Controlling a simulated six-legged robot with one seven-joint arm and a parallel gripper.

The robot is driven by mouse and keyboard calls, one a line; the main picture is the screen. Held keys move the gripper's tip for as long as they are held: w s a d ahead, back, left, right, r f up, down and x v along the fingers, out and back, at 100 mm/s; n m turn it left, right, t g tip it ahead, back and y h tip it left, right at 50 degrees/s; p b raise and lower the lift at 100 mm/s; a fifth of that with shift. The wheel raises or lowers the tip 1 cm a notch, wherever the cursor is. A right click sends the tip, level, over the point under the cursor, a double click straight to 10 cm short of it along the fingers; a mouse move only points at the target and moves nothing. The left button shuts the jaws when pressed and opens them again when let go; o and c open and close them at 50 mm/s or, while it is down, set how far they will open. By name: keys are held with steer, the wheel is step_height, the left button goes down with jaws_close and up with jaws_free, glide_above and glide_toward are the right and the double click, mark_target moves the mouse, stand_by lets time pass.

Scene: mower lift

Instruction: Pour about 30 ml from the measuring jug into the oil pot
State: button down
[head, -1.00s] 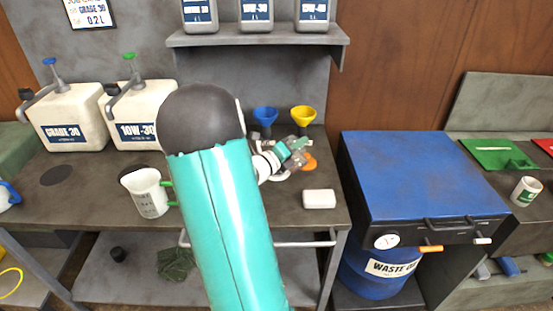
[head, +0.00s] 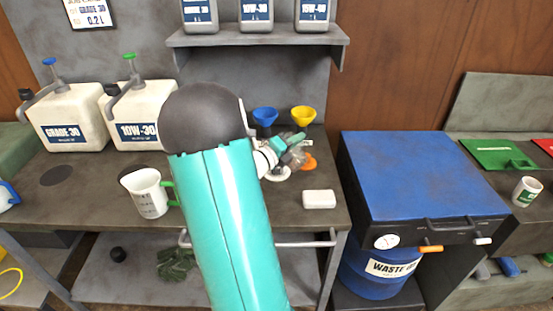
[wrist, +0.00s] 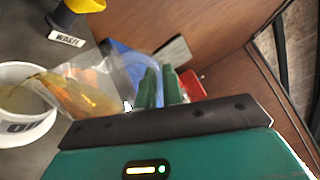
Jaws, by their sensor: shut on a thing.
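My gripper (head: 296,143) is shut on a clear measuring jug (wrist: 90,80) over the back part of the bench. In the wrist view, the green fingers (wrist: 161,85) are at its right side. The jug is strongly tilted to the left, and amber liquid (wrist: 88,100) lies along its lower wall toward the lip. The lip is over the white oil pot (wrist: 32,132), whose mouth faces up. The pot's inside looks yellowish; I cannot tell its level or the amount poured. In the head view, the oil pot (head: 279,175) is partly hidden by my arm and gripper.
Blue (head: 265,116) and yellow (head: 303,116) funnels stand behind. A white block (head: 319,199) lies in front, right of the pot. A white jug with green handle (head: 147,193) stands left of my arm. A blue-topped waste drum (head: 380,275) stands right of the bench.

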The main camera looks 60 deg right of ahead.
mark_target(304, 158)
steer(key=shift+w+d+r+n, duration=0.1)
steer(key=shift+w+r+n, duration=0.1)
steer(key=shift+w+n, duration=0.1)
stand_by(1.4)
steer(key=shift+s, duration=0.1)
steer(key=shift+s+a+f+m, duration=0.35)
steer(key=shift+s+f+m, duration=0.45)
steer(key=shift+m, duration=0.3)
steer(key=shift+s+a+m, duration=0.1)
steer(key=shift+s+m, duration=0.15)
steer(key=shift+m, duration=0.45)
steer(key=shift+s, duration=0.15)
steer(key=shift+s+a+f+m, duration=0.1)
steer(key=shift+s+f+m, duration=0.1)
steer(key=shift+f+m, duration=0.25)
steer(key=shift+s+a+f+m, duration=0.15)
steer(key=shift+f+m, duration=0.2)
steer(key=shift+m, duration=0.2)
steer(key=shift+s+f+m, duration=0.1)
steer(key=shift+s+m, duration=0.2)
steer(key=shift+m, duration=0.3)
steer(key=shift+s+a, duration=0.1)
